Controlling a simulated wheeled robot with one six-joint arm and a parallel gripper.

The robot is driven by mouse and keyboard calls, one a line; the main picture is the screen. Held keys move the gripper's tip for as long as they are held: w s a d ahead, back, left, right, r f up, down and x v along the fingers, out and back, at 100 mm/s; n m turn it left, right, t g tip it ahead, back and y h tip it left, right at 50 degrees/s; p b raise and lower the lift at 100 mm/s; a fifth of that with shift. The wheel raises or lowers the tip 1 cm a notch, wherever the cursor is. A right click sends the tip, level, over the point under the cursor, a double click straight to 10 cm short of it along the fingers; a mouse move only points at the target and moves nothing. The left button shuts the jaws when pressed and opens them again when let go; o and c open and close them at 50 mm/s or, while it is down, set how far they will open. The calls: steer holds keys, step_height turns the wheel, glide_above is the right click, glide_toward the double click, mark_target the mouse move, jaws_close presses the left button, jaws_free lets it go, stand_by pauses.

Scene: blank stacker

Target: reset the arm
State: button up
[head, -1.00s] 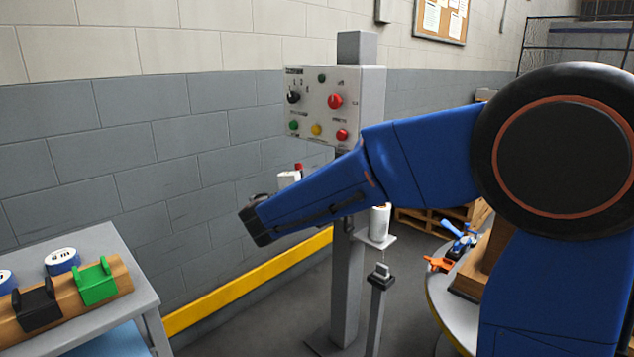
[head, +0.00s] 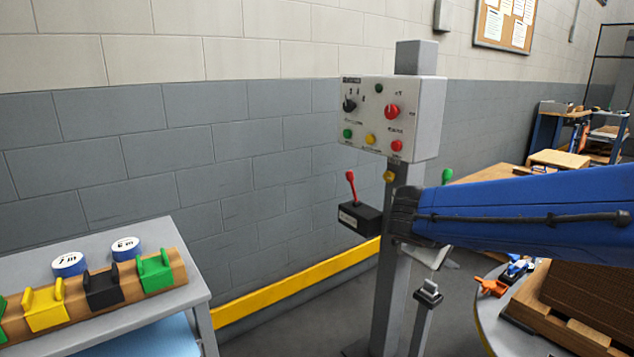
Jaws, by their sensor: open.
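My blue arm (head: 520,215) reaches in from the right edge, nearly level. Its dark end (head: 404,215) lies across the grey post of the control stand in the picture. I cannot make out any gripper fingers at this end. The arm appears to carry nothing.
The control box (head: 392,115) has knobs and buttons. A red lever on a black box (head: 360,217) shows just left of my arm's end. A grey table (head: 190,265) with coloured clamps is at left, and a round table (head: 480,318) at right. Floor shows between them.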

steer(key=s+d+f+m+g+y, duration=0.1)
steer(key=s+f+m+y, duration=0.1)
steer(key=s, duration=0.4)
steer(key=s+d+f+m+g+y, duration=0.1)
steer(key=s+f, duration=0.2)
steer(key=s, duration=0.4)
steer(key=s+a+f+m+y, duration=0.3)
steer(key=s+a+y, duration=0.2)
steer(key=s, duration=0.5)
steer(key=shift+a+f+m+y, duration=0.3)
steer(key=shift+a+f+m, duration=0.05)
steer(key=shift+f+m, duration=0.05)
